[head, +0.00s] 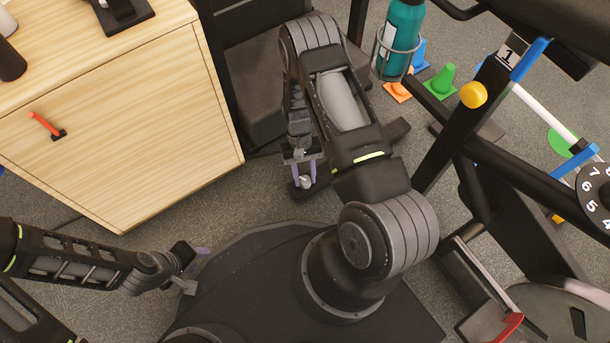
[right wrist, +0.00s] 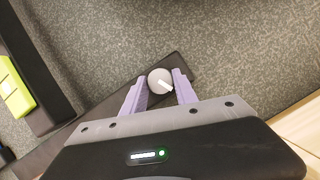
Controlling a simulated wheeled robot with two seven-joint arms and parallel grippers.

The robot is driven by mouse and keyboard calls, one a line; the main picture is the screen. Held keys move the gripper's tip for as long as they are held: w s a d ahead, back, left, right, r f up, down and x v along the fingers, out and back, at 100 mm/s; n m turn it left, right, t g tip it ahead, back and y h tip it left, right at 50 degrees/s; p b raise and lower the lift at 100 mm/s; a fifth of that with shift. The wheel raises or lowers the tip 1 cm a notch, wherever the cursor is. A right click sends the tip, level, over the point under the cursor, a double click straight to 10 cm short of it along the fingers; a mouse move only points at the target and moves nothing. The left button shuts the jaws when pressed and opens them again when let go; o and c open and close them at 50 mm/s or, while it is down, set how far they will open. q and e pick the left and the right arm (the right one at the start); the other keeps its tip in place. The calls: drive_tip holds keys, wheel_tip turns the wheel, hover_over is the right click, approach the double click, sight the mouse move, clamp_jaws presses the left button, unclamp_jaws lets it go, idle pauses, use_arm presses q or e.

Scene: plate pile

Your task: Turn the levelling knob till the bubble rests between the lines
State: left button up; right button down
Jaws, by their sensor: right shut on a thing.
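The levelling knob (right wrist: 160,80) is round and pale grey with a white mark on its top. It sits at a dark flat bar (right wrist: 95,125) near the floor; it also shows in the head view (head: 306,182). My right gripper (right wrist: 159,88) has its two lilac fingers on either side of the knob and is shut on it. In the head view my right gripper (head: 305,176) reaches down beside the wooden cabinet.
A wooden cabinet (head: 110,130) with a red handle (head: 42,124) stands at left. A teal bottle (head: 402,40) in a wire holder and small cones (head: 440,80) are at the top. A dark frame with a yellow knob (head: 473,95) and a numbered disc (head: 597,190) fills the right.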

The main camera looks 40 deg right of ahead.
idle(0.3)
drive_tip(key=c, duration=1)
unclamp_jaws()
drive_tip(key=shift+o, duration=0.2)
drive_tip(key=p+v, duration=0.3)
drive_tip(key=v, duration=0.4)
drive_tip(key=shift+w+r, duration=0.15)
drive_tip(key=shift+r, duration=0.2)
drive_tip(key=shift+w, duration=0.1)
